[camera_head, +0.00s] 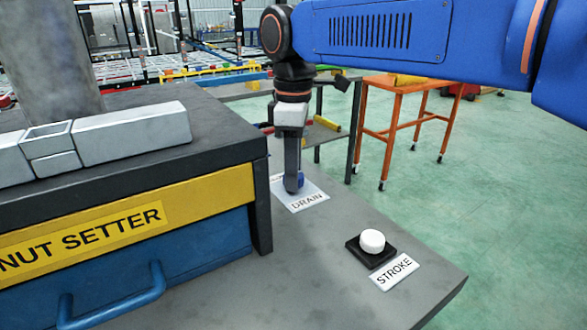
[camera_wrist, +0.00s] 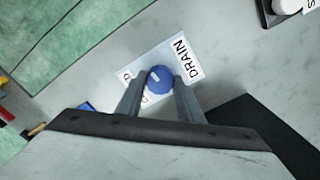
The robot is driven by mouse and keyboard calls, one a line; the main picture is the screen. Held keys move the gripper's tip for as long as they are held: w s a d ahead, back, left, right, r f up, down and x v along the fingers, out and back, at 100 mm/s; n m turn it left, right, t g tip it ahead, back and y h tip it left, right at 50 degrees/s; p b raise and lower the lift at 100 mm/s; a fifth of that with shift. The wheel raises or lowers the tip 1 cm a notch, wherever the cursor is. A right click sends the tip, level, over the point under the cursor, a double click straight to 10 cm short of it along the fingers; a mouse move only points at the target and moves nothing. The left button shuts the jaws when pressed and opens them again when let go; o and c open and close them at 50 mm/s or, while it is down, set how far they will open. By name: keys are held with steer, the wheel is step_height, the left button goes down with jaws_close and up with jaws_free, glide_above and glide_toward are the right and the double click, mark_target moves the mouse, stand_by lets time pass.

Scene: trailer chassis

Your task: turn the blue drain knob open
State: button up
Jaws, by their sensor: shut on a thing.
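The blue drain knob (camera_wrist: 159,80) sits on a white plate marked DRAIN (camera_wrist: 184,62) in the wrist view. My gripper (camera_wrist: 159,88) has one finger on each side of the knob and is shut on it. A pale mark shows on the knob's top. In the head view my gripper (camera_head: 292,183) points straight down at the grey bench top. Only part of the blue knob (camera_head: 299,181) shows there, beside the fingers. The DRAIN plate (camera_head: 307,200) lies just in front of it. Some lettering on the plate is hidden by the knob and fingers.
A white STROKE button (camera_head: 372,241) on a black base stands to the right, near the bench edge. The dark NUT SETTER housing (camera_head: 250,160) stands close on the left, with a blue drawer handle (camera_head: 115,297). An orange table (camera_head: 398,85) stands behind.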

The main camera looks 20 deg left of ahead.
steer(key=m, duration=0.4)
steer(key=shift+m, duration=0.3)
steer(key=m, duration=0.5)
steer(key=shift+m, duration=0.3)
steer(key=m, duration=0.8)
steer(key=shift+m, duration=0.3)
steer(key=o, duration=1.1)
steer(key=shift+c, duration=0.2)
step_height(320, 180, up, 17)
steer(key=shift+r, duration=0.2)
steer(key=shift+d, duration=0.1)
